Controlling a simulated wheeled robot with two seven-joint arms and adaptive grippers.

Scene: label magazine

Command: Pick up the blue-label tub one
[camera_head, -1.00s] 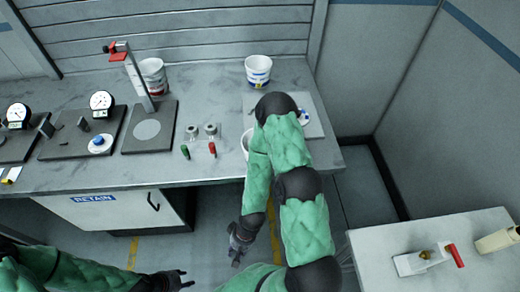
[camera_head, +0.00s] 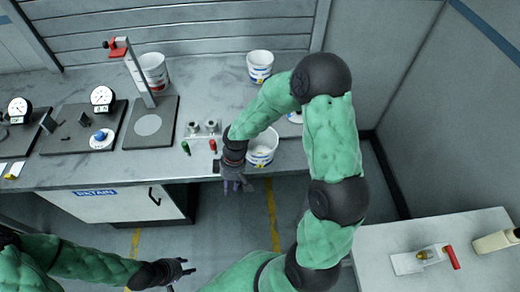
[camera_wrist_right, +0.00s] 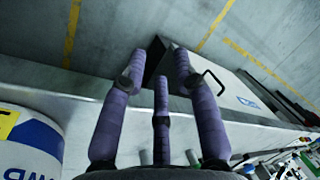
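A white tub (camera_head: 262,147) with blue on its label stands near the bench's front edge, partly behind my right arm. A large tub with blue and yellow on its label (camera_wrist_right: 27,145) shows at the left edge of the right wrist view. Another white tub (camera_head: 259,68) with a blue and yellow label stands at the back of the bench. My right gripper (camera_head: 236,184) is at the bench's front edge, left of the near tub and apart from it. Its spread fingers (camera_wrist_right: 162,90) are open and empty. My left gripper (camera_head: 186,270) is open and empty, in front of the bench.
Another white tub (camera_head: 153,72) stands behind a stand with a red clamp (camera_head: 120,50). Dial gauges (camera_head: 102,97) on dark plates fill the left bench. Small green and red items (camera_head: 213,146) lie near the right gripper. A side table (camera_head: 375,255) is at right.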

